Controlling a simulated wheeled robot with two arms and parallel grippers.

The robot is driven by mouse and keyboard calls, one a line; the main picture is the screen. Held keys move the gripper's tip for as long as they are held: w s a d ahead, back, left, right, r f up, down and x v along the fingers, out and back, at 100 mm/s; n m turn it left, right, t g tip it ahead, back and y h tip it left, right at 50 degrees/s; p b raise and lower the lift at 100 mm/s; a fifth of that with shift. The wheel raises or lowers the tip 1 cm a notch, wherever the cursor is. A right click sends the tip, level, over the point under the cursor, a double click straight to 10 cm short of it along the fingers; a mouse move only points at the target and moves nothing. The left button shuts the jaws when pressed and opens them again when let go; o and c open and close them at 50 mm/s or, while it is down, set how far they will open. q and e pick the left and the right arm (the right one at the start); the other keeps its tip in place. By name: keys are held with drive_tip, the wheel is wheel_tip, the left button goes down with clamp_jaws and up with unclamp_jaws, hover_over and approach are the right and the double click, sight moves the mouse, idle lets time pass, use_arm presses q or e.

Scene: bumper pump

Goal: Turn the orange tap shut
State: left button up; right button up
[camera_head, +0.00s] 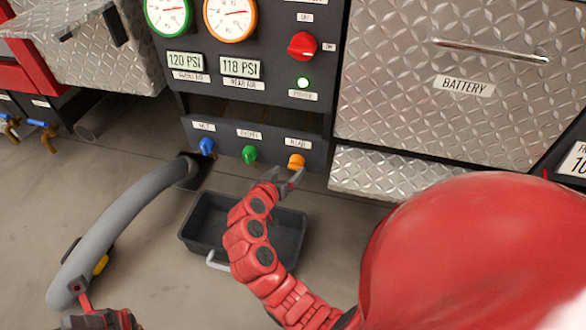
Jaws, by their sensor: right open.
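The orange tap (296,161) is on the dark lower panel, at the right end of a row with a blue tap (207,146) and a green tap (249,154). My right gripper (283,178) is open, just below and slightly left of the orange tap. I cannot tell whether its fingers touch the tap. My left gripper (80,290) is at the lower left, near the end of a thick grey hose; its jaws are too unclear to read.
A black tray (197,226) with a pale handle sits on the floor below the taps. The grey hose (130,220) curves from the panel to the lower left. Gauges and a red knob (302,45) are above. A diamond-plate battery box (450,110) stands right.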

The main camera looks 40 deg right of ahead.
sight(294, 165)
drive_tip(key=b+x, duration=0.1)
drive_tip(key=x, duration=0.3)
drive_tip(key=shift+w+d, duration=0.1)
drive_tip(key=shift+d, duration=0.1)
use_arm(q)
drive_tip(key=s+a+r+m+t+y, duration=0.2)
drive_tip(key=m+y, duration=0.4)
drive_tip(key=y, duration=0.3)
drive_tip(key=s+a+r+m+t+y, duration=0.1)
drive_tip(key=s+r+m+y, duration=0.2)
drive_tip(key=m+y, duration=0.3)
drive_tip(key=s+y, duration=0.1)
drive_tip(key=y, duration=0.1)
drive_tip(key=shift+s+a+m+t+y, duration=0.15)
drive_tip(key=shift+a+m+t+y, duration=0.2)
drive_tip(key=shift+m+t+y, duration=0.05)
